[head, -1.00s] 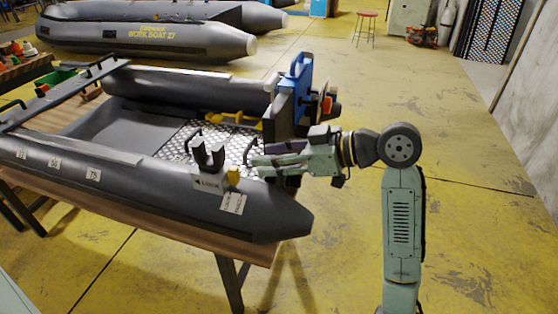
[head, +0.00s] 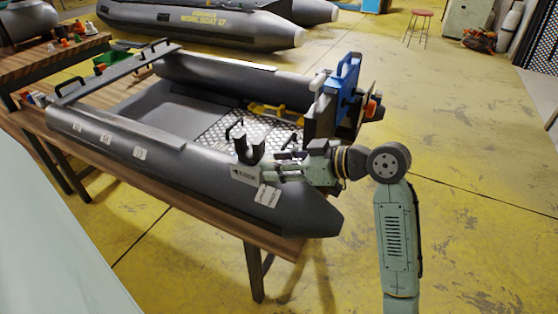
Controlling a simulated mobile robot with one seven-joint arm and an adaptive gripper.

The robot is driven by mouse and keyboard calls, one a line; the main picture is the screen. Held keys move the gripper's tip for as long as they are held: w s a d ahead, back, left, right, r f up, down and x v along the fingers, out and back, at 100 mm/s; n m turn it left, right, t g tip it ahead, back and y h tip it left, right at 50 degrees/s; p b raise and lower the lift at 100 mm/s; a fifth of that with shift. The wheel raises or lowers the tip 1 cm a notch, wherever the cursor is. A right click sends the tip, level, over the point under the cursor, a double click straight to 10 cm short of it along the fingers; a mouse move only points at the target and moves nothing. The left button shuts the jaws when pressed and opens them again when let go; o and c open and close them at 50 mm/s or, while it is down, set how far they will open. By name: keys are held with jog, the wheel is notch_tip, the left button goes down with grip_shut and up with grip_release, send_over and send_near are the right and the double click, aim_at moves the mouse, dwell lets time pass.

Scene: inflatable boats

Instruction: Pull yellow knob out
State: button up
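A grey inflatable boat (head: 180,175) lies on a wooden-topped table. A dark forked holder (head: 249,149) and a white plate with lettering (head: 244,174) are on its near tube, towards the right end. My gripper (head: 266,172) reaches in from the right, with its fingers pointing left at the right edge of this plate. The yellow knob beside the plate does not show now; my gripper covers that spot. Whether the fingers are open or closed on the knob cannot be told.
A blue motor (head: 347,72) stands at the boat's stern, just behind my arm. Yellow parts (head: 272,112) lie on the metal floor plate inside. A second boat (head: 200,28) is behind.

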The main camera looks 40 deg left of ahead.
jog(key=shift+c, duration=0.3)
grip_shut()
dwell(0.6)
